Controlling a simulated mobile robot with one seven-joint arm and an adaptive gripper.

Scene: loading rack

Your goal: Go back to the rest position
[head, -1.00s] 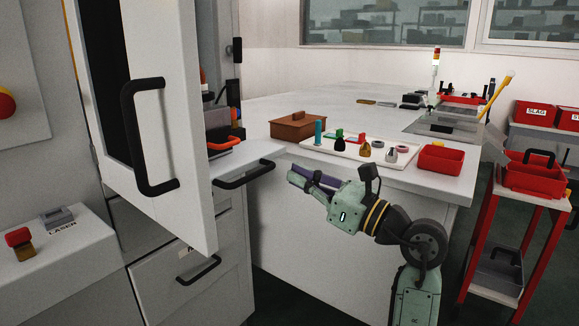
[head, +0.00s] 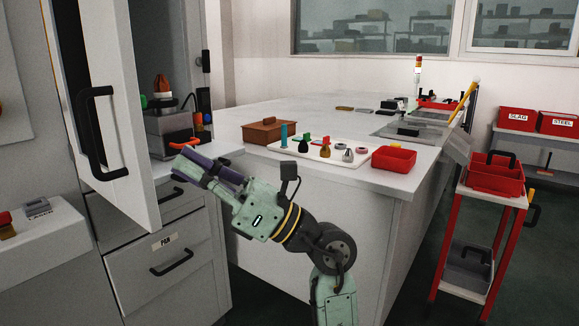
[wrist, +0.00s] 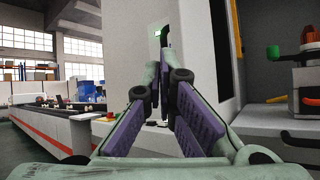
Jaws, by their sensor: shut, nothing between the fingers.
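My gripper (head: 201,165) is at the left middle of the head view, its purple fingers pointing up and left toward the open cabinet. In the wrist view my gripper (wrist: 164,75) shows with its two purple fingers converging at the tips, shut and empty. In the head view it overlaps the cabinet's front edge in the picture; I cannot tell the exact gap. My arm comes up from the lower middle of the head view, in front of the bench.
The tall white cabinet door (head: 129,130) stands open at left, with a grey device (head: 168,135) inside. The bench holds a wooden box (head: 270,131), a white tray (head: 353,157) and a red bin (head: 394,159). A red cart (head: 496,178) stands right. Floor between bench and cart is clear.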

